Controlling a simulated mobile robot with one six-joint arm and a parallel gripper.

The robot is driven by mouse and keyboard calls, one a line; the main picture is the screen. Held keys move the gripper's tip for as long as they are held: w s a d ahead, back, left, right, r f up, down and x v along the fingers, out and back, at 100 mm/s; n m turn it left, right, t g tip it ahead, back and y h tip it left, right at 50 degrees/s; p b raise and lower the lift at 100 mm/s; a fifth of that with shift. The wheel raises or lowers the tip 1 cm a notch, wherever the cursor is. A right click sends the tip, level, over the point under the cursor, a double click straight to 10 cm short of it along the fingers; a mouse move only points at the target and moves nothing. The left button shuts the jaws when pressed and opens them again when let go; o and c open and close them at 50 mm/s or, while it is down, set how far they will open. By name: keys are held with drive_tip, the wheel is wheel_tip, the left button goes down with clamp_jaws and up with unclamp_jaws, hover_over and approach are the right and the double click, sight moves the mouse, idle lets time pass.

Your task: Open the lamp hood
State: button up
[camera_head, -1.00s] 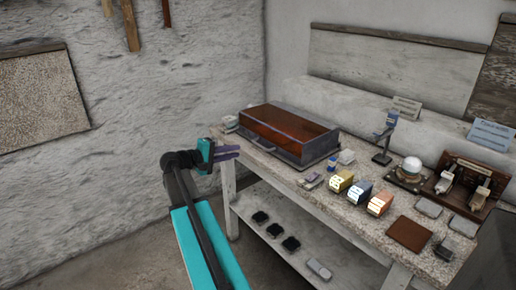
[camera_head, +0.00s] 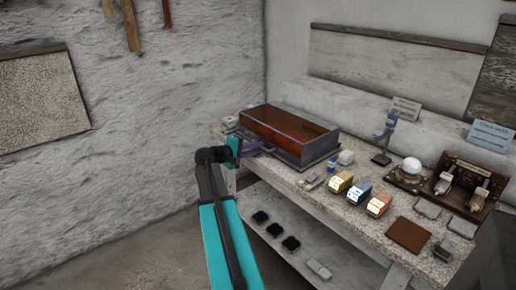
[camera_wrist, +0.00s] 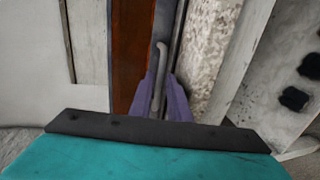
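The lamp hood (camera_head: 290,128) is a long red-brown box with a grey frame at the back left of the bench. It looks closed. In the wrist view its brown panel (camera_wrist: 131,50) runs upward, left of my gripper. A thin grey handle bar (camera_wrist: 161,55) stands beside the panel. My gripper (camera_head: 263,147) is at the hood's front left side, seen from behind my arm. In the wrist view the purple fingers of my gripper (camera_wrist: 162,88) stand apart, with the handle bar between them. I cannot tell whether either finger touches it.
The speckled bench top (camera_head: 322,200) holds yellow (camera_head: 340,181), blue (camera_head: 358,193) and orange (camera_head: 379,204) blocks right of the hood. A small stand (camera_head: 386,138) and a white sphere (camera_head: 411,166) stand farther right. A lower shelf (camera_head: 270,222) carries dark pieces.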

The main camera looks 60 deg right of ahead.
drive_tip(key=shift+s+d+f, duration=0.1)
drive_tip(key=shift+s+d, duration=0.1)
drive_tip(key=shift+d, duration=0.2)
clamp_jaws()
drive_tip(key=shift+w+d, duration=0.1)
